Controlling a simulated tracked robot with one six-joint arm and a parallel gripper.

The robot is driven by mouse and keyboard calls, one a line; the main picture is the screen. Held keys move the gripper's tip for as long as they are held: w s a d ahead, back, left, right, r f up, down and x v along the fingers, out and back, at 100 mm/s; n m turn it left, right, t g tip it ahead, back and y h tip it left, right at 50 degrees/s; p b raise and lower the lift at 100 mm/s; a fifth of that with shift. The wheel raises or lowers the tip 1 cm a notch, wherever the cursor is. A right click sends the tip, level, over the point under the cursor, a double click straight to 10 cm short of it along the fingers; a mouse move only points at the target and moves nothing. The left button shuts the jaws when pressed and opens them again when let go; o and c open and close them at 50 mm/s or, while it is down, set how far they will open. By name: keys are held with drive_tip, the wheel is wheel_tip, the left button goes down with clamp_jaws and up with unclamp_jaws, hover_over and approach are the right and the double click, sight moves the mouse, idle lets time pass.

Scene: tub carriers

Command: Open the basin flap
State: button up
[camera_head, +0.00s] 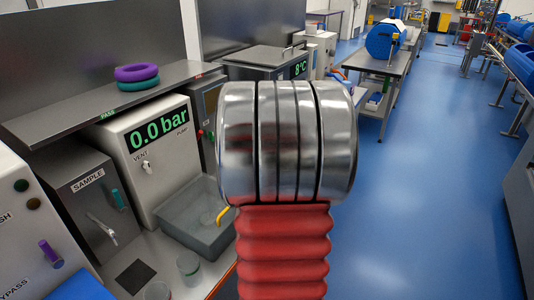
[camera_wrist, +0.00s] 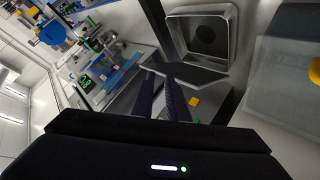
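The grey basin (camera_head: 180,225) stands on the bench, left of centre in the head view, below the 0.0 bar panel. A curved yellow handle (camera_head: 222,215) shows at its right side, partly beside my arm. I cannot make out the flap's edges, and my arm hides part of this area. A small yellow piece (camera_wrist: 194,101) shows just right of the fingers. My gripper is hidden in the head view.
A square metal-framed recess (camera_wrist: 232,40) with a dark round centre lies beyond the fingers. A grey panel (camera_wrist: 285,85) is at the right. Purple and green rings (camera_head: 137,73) lie on the shelf. A jar (camera_head: 188,265) stands before the basin. Blue floor (camera_head: 430,200) is clear at right.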

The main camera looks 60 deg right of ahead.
drive_tip(key=shift+m+g, duration=0.7)
drive_tip(key=shift+m, duration=0.2)
drive_tip(key=s+d+f, duration=0.2)
drive_tip(key=s+d, duration=0.3)
drive_tip(key=shift+s+d+f, duration=0.2)
drive_tip(key=shift+s+f, duration=0.05)
drive_tip(key=shift+f, duration=0.15)
clamp_jaws()
drive_tip(key=s+d+f+m+y, duration=0.55)
drive_tip(key=s+f+m, duration=0.4)
drive_tip(key=m, duration=0.65)
drive_tip(key=w+a+r+m+t+y, duration=0.4)
drive_tip(key=w+r+m+t, duration=0.3)
drive_tip(key=m, duration=0.6)
wheel_tip(320, 180, up, 2)
drive_tip(key=shift+r+m, duration=0.2)
drive_tip(key=shift+m, duration=0.2)
drive_tip(key=shift+a, duration=0.1)
